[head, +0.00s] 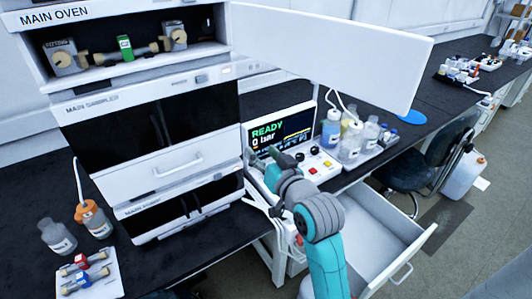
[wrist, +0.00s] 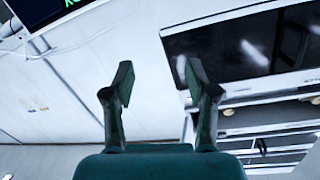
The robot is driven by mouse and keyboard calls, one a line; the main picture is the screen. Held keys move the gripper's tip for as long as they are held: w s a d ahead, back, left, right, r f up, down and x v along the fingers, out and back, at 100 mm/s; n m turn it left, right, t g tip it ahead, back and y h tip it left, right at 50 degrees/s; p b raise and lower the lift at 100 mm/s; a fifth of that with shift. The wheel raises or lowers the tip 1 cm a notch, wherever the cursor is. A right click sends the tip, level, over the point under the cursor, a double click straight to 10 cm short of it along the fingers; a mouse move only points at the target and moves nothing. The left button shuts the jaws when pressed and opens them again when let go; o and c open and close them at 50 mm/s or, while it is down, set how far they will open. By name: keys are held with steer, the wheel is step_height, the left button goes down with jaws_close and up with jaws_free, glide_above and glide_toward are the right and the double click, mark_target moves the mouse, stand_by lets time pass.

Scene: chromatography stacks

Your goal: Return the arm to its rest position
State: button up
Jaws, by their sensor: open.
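My teal and grey arm (head: 322,225) rises from the bottom of the head view, in front of the control box and the open drawer. My gripper (head: 285,160) is at its far end, near the screen, small and partly hidden by the wrist. In the wrist view my gripper (wrist: 156,80) shows two dark green fingers spread apart with nothing between them. Behind the fingers are a white wall and a dark-fronted instrument panel (wrist: 235,48).
The stack (head: 150,130) stands left of my arm. The oven's white door (head: 335,50) is raised open. The screen (head: 280,132) reads READY, 0 bar. A bottle tray (head: 352,165) is on the right. An open drawer (head: 375,235) sticks out beside my arm. A chair (head: 425,165) stands farther right.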

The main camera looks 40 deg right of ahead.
stand_by(0.4)
steer(key=s+a+f+n+g+y, duration=0.1)
steer(key=s+a+f, duration=0.4)
steer(key=s+f, duration=0.35)
steer(key=s+a+f+n, duration=0.1)
steer(key=s+a+f, duration=0.4)
steer(key=s+f, duration=0.3)
steer(key=s+a+f+n+y, duration=0.1)
steer(key=s+a+f, duration=0.1)
steer(key=s, duration=0.9)
steer(key=s+a+f+n+y, duration=0.1)
steer(key=s+a+n, duration=0.1)
steer(key=s, duration=0.9)
steer(key=shift+s+a+f+n+g+y, duration=0.2)
steer(key=shift+a+f+n+g+y, duration=0.15)
steer(key=shift+a, duration=0.35)
